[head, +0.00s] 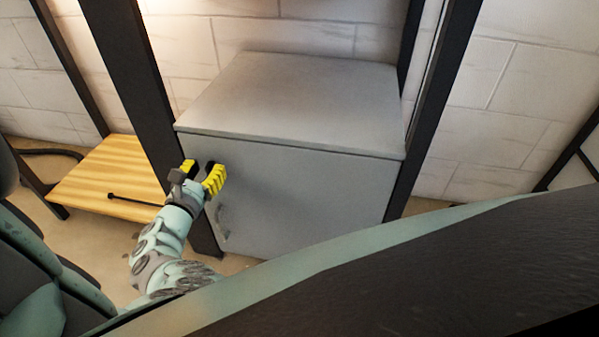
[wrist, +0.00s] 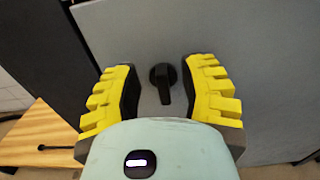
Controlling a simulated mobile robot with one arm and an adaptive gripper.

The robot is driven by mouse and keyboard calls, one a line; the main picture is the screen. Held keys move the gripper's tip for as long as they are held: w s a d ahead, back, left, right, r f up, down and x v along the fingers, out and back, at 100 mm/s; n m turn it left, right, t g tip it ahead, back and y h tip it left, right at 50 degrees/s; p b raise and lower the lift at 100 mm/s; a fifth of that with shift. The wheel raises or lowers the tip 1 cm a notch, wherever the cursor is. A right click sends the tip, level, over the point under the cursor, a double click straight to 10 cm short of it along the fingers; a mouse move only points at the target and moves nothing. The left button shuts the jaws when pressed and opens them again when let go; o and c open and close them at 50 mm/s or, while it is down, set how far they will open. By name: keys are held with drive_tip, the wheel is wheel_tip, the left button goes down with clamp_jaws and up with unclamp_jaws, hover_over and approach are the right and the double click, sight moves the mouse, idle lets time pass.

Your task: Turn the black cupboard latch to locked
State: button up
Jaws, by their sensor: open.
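The black latch (wrist: 162,82) shows in the wrist view on the grey cupboard door (wrist: 235,40). It has a round base, and its handle points down the picture, tilted slightly. My gripper (wrist: 160,85) is open, with its yellow fingers to the left and right of the latch, apart from it. In the head view my gripper (head: 203,167) is in front of the upper left part of the grey cupboard (head: 310,185). The latch itself is hidden there behind the gripper. Whether the fingertips touch the door cannot be told.
Dark upright posts (head: 128,75) stand on both sides of the cupboard. A low wooden shelf (head: 95,180) with a thin black rod (head: 135,199) lies to the left. The cupboard top (head: 300,95) is bare.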

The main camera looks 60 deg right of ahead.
drive_tip(key=shift+w+d, duration=0.15)
drive_tip(key=shift+d, duration=0.6)
drive_tip(key=shift+o, duration=0.2)
drive_tip(key=shift+a, duration=0.1)
clamp_jaws()
